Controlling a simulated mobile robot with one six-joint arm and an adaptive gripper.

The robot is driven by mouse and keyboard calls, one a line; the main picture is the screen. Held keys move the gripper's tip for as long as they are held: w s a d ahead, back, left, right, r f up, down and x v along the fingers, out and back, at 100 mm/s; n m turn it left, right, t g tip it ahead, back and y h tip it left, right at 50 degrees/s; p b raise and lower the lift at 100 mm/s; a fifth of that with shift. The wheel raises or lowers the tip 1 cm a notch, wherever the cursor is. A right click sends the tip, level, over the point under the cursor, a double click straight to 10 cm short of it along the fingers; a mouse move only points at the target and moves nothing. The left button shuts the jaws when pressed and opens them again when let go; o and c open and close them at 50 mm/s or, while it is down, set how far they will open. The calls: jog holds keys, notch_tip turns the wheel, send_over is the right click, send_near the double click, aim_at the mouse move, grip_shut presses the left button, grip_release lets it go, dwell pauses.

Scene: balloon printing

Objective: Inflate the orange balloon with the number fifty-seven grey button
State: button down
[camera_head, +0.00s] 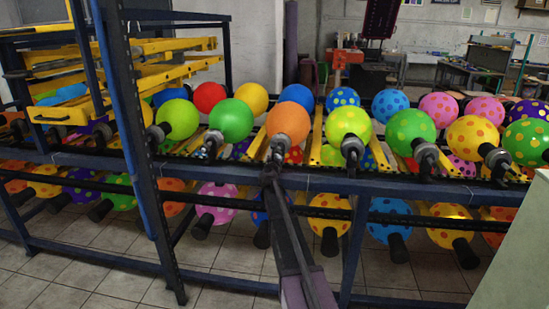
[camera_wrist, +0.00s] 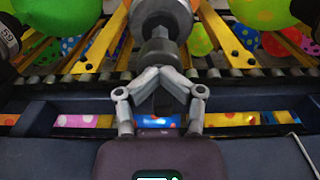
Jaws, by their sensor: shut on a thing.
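The orange balloon (camera_head: 288,122) sits in the upper row of the rack in the head view, between a plain green balloon and a lime dotted one. A grey and black holder (camera_wrist: 162,18) stands in front of my gripper in the wrist view; the balloon on it is out of that view. My gripper (camera_wrist: 158,78) has its fingers brought together at the dark lower end of this holder, shut on a part there. In the head view my gripper (camera_head: 270,172) is small and dark, just below the orange balloon. No number fifty-seven is readable, and the grey button cannot be made out.
A neighbouring holder (camera_wrist: 8,38) at the left edge carries a number that looks like 59. A dark rack rail (camera_head: 400,185) runs across below the balloons. A blue post (camera_head: 140,150) stands left of my arm. More balloons hang below.

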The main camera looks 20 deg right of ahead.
jog(key=shift+w, duration=0.2)
jog(key=v, duration=1.4)
jog(key=shift+s, duration=0.2)
